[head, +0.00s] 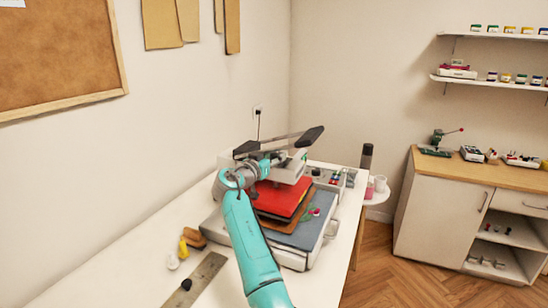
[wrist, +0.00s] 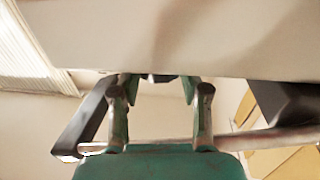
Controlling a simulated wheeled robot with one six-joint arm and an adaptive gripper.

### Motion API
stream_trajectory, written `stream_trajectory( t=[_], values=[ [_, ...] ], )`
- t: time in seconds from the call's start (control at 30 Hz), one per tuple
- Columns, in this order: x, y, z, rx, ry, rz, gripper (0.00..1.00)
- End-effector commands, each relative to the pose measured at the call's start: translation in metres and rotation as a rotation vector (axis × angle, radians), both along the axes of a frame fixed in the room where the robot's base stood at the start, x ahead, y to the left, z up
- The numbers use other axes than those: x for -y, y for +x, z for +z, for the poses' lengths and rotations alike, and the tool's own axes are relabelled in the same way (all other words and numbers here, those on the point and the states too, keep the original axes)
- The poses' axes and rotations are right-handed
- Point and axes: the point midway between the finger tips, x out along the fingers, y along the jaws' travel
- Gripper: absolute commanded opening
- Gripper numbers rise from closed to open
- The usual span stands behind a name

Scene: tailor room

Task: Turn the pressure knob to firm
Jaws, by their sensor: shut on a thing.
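The lever bar (wrist: 265,138) crosses close to my fingers in the wrist view. A metal ruler (head: 208,270) and small yellow and brown items lie on the table at left. A wooden-topped cabinet (head: 450,172) stands at right, with open floor before it.

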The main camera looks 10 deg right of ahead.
Motion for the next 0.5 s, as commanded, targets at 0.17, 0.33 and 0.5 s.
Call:
stream_trajectory(
  t=[0.17,0.33,0.5],
  values=[
    [0.0,0.0,-0.0026,-0.004,0.001,0.0,0.71],
    [0.0,0.0,-0.0015,-0.002,0.001,0.001,0.71],
    [0.0002,-0.0001,-0.0011,-0.001,0.0,0.003,0.71]
  ],
)
